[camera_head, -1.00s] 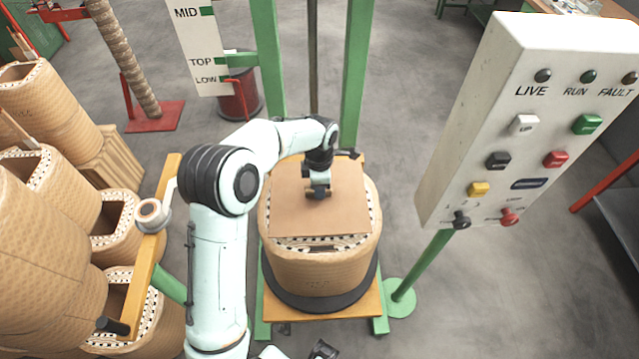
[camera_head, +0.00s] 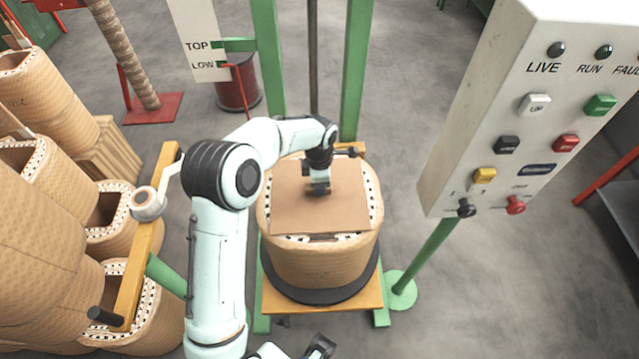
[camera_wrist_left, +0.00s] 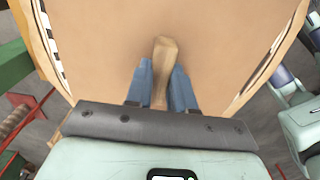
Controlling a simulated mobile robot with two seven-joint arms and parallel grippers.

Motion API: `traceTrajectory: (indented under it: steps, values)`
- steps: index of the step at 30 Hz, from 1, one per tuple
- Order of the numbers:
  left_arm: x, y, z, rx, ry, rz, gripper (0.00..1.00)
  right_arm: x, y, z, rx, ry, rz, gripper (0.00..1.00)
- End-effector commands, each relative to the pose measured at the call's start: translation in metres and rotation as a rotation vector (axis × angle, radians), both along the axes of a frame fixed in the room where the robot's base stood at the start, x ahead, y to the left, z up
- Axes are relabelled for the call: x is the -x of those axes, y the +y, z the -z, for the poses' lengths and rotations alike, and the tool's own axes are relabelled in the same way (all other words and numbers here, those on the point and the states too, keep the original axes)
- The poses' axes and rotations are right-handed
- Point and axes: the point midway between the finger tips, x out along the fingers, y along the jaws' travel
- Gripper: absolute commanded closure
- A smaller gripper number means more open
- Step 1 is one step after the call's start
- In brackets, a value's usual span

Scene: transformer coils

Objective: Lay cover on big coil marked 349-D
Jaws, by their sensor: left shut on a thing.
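The big coil (camera_head: 322,262) is a tan wrapped ring on a black round base, upright in the middle of the head view. I cannot read its mark. The cover (camera_head: 345,205), a flat brown board, lies over its top opening, either touching or just above it. The coil's dotted rim shows at the front and right. My left gripper (camera_head: 319,188) is above the cover, shut on its wooden handle. The wrist view shows the handle (camera_wrist_left: 164,62) between the blue fingers (camera_wrist_left: 160,90), with the cover (camera_wrist_left: 235,35) beneath. A dark part at the bottom edge may be my right gripper (camera_head: 320,347).
Several tan coils (camera_head: 45,95) stand stacked at the left, beside a yellow bar (camera_head: 150,240). A control panel (camera_head: 530,110) on a green post stands at the right. Green uprights (camera_head: 355,70) rise behind the coil.

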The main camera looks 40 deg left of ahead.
Motion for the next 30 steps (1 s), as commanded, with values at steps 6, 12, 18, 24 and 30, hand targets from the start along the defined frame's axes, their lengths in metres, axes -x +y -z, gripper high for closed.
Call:
traceTrajectory:
  steps: [6,12,18,24,30]
  values:
    - [-0.0001,0.0,0.0029,-0.001,-0.001,0.0,1.0,0.0007,-0.0001,0.0022,0.0,0.001,0.0,1.0]
    - [-0.0001,0.0001,0.006,-0.001,-0.001,0.001,1.0,0.0013,-0.0001,0.0041,0.001,0.002,0.0,1.0]
    - [-0.0002,0.0001,0.007,-0.001,-0.001,0.0,0.48,0.0015,0.0,0.0046,0.0,0.002,0.0,1.0]
    - [0.0,0.0,0.0071,0.0,0.0,0.0,0.47,0.0015,0.0,0.0046,0.0,0.002,0.0,1.0]
    - [-0.0003,0.0001,0.0003,-0.001,-0.001,0.0,0.47,0.0012,0.0,0.004,0.001,0.002,0.0,1.0]
